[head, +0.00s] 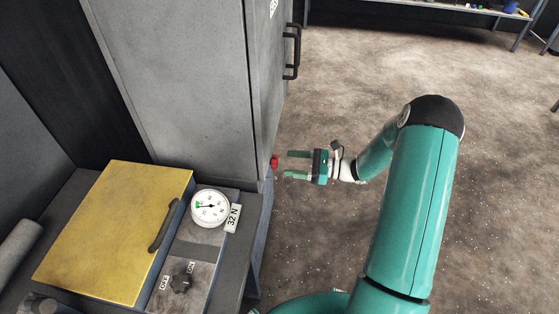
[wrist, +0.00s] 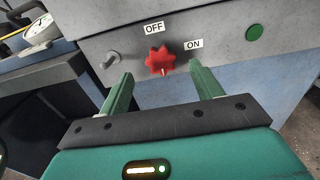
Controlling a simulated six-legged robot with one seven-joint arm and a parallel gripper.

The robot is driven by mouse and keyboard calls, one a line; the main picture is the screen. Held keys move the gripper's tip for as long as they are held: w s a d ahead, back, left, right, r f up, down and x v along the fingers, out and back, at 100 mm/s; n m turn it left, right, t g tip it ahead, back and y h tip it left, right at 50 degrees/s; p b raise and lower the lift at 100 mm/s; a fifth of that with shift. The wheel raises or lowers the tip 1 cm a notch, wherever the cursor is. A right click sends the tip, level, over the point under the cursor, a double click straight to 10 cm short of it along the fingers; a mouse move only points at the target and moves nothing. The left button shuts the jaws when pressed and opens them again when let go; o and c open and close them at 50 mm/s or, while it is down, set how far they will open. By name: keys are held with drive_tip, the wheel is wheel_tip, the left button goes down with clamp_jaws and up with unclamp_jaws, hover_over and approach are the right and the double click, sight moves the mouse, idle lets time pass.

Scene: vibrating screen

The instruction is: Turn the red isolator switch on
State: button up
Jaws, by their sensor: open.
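The red isolator switch (wrist: 160,61) is a star-shaped knob on the grey cabinet face. In the wrist view an OFF label (wrist: 153,28) is above it and an ON label (wrist: 194,44) is at its upper right. A small pale mark at the knob's lower edge points down. My gripper (wrist: 158,84) is open, with one green finger on each side of the knob's lower area; contact cannot be told.
A grey lever or toggle (wrist: 109,60) is left of the knob, and a green button (wrist: 255,33) is to its right. The tall cabinet (head: 180,80) has a black handle (head: 292,50). A bench with a yellow lid (head: 115,230) and gauge (head: 209,207) is at left. Open floor lies right.

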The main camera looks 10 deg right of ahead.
sight(272, 162)
drive_tip(key=x, duration=0.5)
drive_tip(key=c, duration=1)
drive_tip(key=shift+m, duration=0.3)
drive_tip(key=shift+w+d+f+m, duration=0.1)
drive_tip(key=shift+m, duration=4.25)
drive_tip(key=shift+w+f+m, duration=0.1)
drive_tip(key=shift+m, duration=4.25)
